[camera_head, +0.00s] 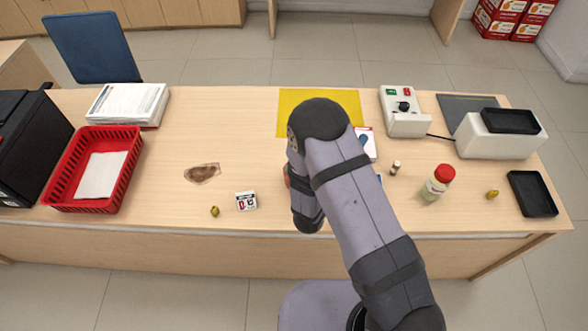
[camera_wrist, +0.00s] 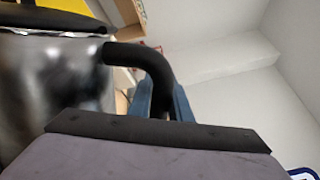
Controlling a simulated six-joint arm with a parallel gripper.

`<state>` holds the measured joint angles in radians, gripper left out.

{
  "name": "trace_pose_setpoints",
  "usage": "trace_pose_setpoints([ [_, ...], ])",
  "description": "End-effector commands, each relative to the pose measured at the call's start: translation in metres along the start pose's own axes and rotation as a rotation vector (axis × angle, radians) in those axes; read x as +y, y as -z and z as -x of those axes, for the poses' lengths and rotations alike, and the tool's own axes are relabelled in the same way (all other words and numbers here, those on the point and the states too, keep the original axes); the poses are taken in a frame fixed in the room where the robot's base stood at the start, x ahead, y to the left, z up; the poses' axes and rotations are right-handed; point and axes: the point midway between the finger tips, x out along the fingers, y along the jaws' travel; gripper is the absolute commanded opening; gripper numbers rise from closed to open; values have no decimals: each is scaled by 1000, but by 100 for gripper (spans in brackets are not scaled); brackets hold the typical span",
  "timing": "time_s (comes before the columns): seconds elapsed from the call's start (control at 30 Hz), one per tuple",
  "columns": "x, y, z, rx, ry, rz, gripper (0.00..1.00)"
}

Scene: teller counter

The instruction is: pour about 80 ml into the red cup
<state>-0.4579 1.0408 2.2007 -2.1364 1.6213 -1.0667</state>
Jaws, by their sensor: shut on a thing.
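My gripper (camera_wrist: 162,92) shows in the wrist view with its blue fingers on either side of a curved black handle (camera_wrist: 145,56). It is shut on this handle. The handle belongs to a shiny metal jug (camera_wrist: 60,95), which fills the left of the wrist view; its spout and contents are out of sight. In the head view my arm covers the jug and most of the gripper. A small red edge (camera_head: 287,176) shows at the left side of my arm; it may be the red cup, but I cannot tell.
A yellow mat (camera_head: 292,110) lies behind my arm. A white device (camera_head: 404,120) and a red-lidded jar (camera_head: 438,183) stand to the right, with a small bottle (camera_head: 395,168) between. A red basket (camera_head: 130,160), brown stain (camera_head: 202,173) and small box (camera_head: 246,201) are left.

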Motion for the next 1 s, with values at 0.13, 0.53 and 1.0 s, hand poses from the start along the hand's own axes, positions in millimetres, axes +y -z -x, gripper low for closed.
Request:
trace_pose_setpoints([
  [0.13,-4,3,-1,-2,7,-35,0],
  [0.53,-12,31,-1,-3,7,-274,0],
  [1.0,5,82,-2,-4,8,-588,0],
])
